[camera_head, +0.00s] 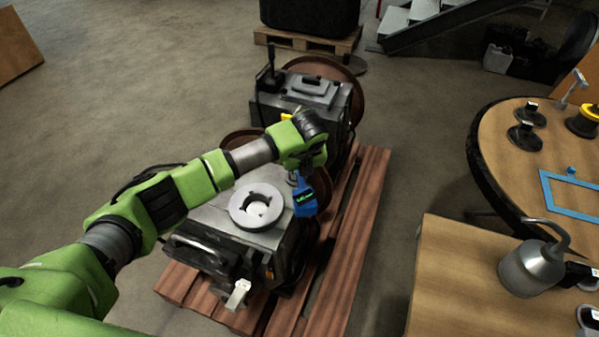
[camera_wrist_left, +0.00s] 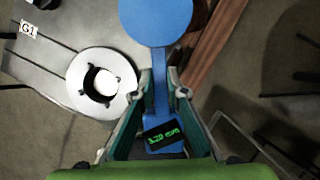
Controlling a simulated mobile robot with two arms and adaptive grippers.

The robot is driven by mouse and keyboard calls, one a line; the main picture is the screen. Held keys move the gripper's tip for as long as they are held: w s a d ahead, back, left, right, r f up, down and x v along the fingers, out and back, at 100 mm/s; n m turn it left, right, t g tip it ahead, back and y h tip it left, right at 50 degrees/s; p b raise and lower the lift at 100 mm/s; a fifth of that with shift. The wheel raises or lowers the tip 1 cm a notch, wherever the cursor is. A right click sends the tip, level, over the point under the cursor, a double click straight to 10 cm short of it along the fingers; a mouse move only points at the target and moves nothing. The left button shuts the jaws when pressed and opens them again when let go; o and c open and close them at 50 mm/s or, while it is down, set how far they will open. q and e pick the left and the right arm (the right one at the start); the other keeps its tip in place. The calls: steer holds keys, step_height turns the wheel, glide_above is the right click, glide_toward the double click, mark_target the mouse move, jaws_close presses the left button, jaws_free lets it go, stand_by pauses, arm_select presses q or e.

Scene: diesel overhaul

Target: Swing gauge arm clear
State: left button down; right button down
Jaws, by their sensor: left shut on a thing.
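The blue gauge arm (camera_head: 304,201) with a dark green-digit display shows just right of the ring on the near grey machine in the head view. In the left wrist view, the gauge arm (camera_wrist_left: 157,82) runs up to a round blue disc (camera_wrist_left: 156,20), and its display (camera_wrist_left: 161,134) faces the camera. My left gripper (camera_wrist_left: 155,88) is shut on the gauge arm, one finger on each side. In the head view my left gripper (camera_head: 300,172) is partly hidden by its wrist. My right gripper is not in view.
A pale slotted ring (camera_head: 244,205) lies on the near machine (camera_head: 208,219), left of the gauge; a G1 label (camera_wrist_left: 28,29) sits nearby. A second machine (camera_head: 277,107) stands behind, on the wooden pallet (camera_head: 356,240). Tables (camera_head: 450,262) stand at right, with open floor between.

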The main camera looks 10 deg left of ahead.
mark_target(302, 187)
arm_select(q)
steer(key=shift+w+r, duration=0.1)
steer(key=c, duration=2)
jaws_free()
steer(key=v, duration=1.2)
